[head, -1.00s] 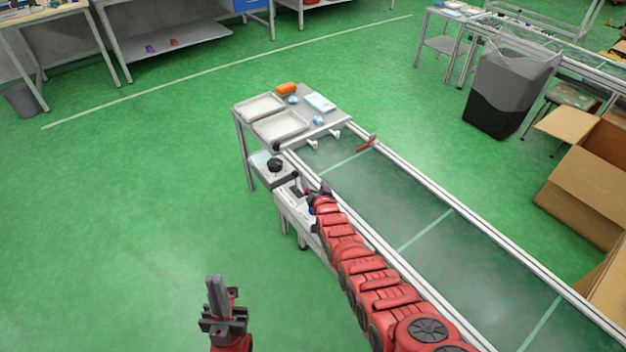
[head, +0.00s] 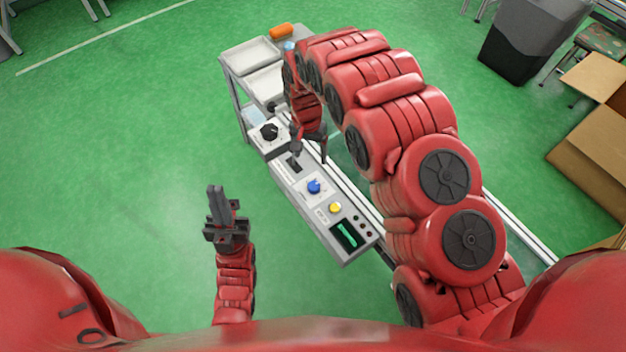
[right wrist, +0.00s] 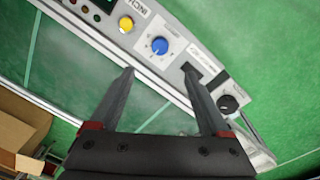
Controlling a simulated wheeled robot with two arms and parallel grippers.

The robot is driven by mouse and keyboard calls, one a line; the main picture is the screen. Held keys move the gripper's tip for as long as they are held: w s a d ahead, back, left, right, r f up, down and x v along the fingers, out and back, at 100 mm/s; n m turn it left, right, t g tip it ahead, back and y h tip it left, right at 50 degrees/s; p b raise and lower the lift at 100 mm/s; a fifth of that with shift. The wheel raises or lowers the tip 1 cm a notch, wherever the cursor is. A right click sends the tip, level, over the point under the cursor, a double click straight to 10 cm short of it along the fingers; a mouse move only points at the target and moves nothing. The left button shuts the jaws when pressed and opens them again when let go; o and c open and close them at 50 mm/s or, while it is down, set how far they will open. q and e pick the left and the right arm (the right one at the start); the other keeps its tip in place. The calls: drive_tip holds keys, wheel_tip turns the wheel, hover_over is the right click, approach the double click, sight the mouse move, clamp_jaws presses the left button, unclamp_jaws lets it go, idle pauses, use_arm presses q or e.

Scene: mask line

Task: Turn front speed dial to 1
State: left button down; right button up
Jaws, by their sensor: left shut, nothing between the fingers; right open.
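A grey control panel (head: 335,233) runs along the conveyor's near side in the head view. On it sit a blue dial (head: 313,187), a yellow knob (head: 335,208) and a black dial (head: 269,131) on a box at the far end. The dial markings are too small to read. My right gripper (head: 310,154) is open and empty above the panel, apart from the dials; it also shows in the right wrist view (right wrist: 158,75). My left gripper (head: 217,190) is shut and empty, left of the panel.
A dark switch slot (head: 294,163) and a green display (head: 346,233) are also on the panel. White trays (head: 250,57) stand at the far end. Cardboard boxes (head: 590,150) and a grey bin (head: 530,40) are at the right.

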wheel_tip(320, 180, down, 2)
drive_tip(key=b, duration=0.6)
approach(314, 186)
drive_tip(key=shift+f, duration=0.25)
wheel_tip(314, 186, down, 8)
drive_tip(key=shift+s+d+f+p, duration=0.1)
drive_tip(key=shift+d+f+p, duration=0.1)
drive_tip(key=shift+p, duration=0.35)
clamp_jaws()
